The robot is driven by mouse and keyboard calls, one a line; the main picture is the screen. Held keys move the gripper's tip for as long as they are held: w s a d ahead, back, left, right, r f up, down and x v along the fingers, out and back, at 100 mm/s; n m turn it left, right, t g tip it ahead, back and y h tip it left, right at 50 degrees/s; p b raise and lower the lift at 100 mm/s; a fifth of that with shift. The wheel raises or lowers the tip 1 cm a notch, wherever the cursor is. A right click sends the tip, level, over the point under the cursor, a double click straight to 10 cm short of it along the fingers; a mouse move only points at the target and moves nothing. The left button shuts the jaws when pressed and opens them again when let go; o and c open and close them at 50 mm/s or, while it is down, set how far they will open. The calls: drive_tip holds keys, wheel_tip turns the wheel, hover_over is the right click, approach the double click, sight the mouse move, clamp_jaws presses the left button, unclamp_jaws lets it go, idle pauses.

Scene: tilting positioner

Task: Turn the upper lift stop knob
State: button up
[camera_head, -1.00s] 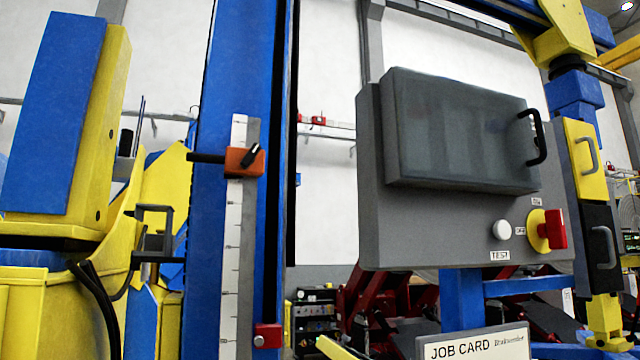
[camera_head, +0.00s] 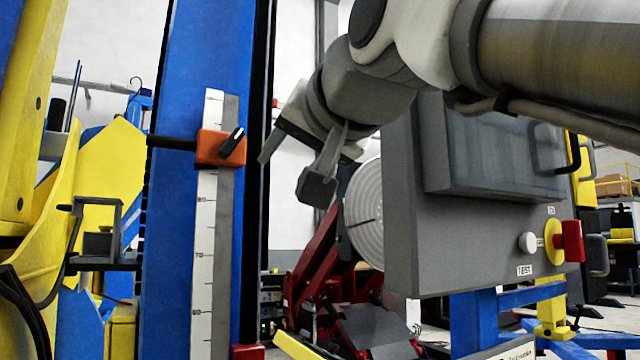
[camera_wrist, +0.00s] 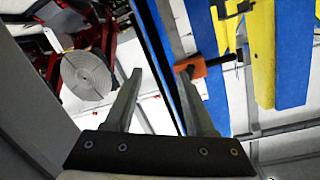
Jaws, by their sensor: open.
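The upper lift stop is an orange block (camera_head: 210,148) on the scale of the blue column (camera_head: 180,60). Its black knob (camera_head: 232,141) sits at a tilt on the block's face. A dark rod sticks out to the block's left. The orange block also shows in the wrist view (camera_wrist: 190,68), beyond the right finger; its knob is hard to make out there. My gripper (camera_head: 288,172) is open and empty, to the right of the block and apart from it. In the wrist view its two fingers (camera_wrist: 158,95) are spread with nothing between them.
A grey control box (camera_head: 400,200) with a white button (camera_head: 527,242) and a red switch (camera_head: 570,241) stands right, close to my arm. A red lower stop (camera_head: 247,351) is at the column's bottom. A grey round plate (camera_head: 365,215) is behind.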

wheel_tip(320, 180, up, 7)
drive_tip(key=s+a+y, duration=0.2)
drive_tip(key=p, duration=0.6)
approach(233, 142)
drive_tip(key=shift+t, duration=0.4)
drive_tip(key=x, duration=0.8)
drive_tip(key=shift+w+a+f, duration=0.2)
drive_tip(key=shift+w+a, duration=0.05)
drive_tip(key=shift+a, duration=0.05)
clamp_jaws()
